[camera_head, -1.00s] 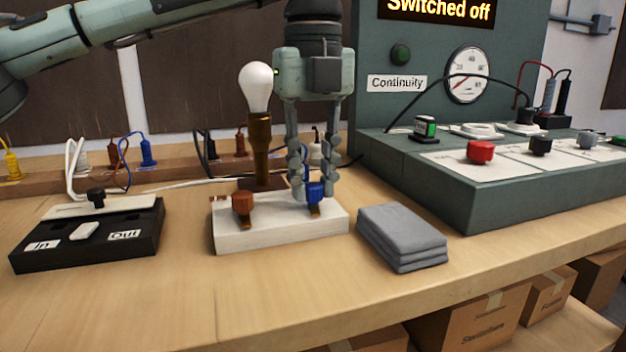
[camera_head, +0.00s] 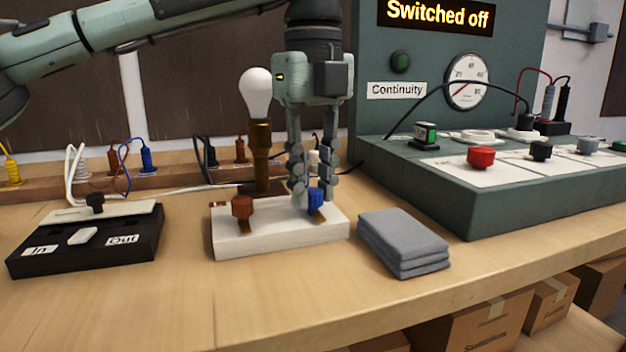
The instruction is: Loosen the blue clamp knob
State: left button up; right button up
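The blue clamp knob (camera_head: 315,200) stands on the right part of a white block (camera_head: 280,233), above a small brass tab. My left gripper (camera_head: 314,193) comes down from above with one finger on each side of the knob. The fingers are close together, with a gap about as wide as the knob, and look shut on it. A brown clamp knob (camera_head: 242,206) stands on the left part of the same block. My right gripper is not in view.
A lamp bulb (camera_head: 257,90) on a brass stem stands behind the block. A folded grey cloth (camera_head: 402,242) lies to its right, and a black switch box (camera_head: 85,245) to its left. A green test console (camera_head: 470,190) fills the right. Its display (camera_head: 436,14) reads "Switched off".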

aim_at(313, 190)
pick_arm(q)
jog(key=o, duration=0.4)
notch_tip(313, 190, up, 12)
dwell(0.5)
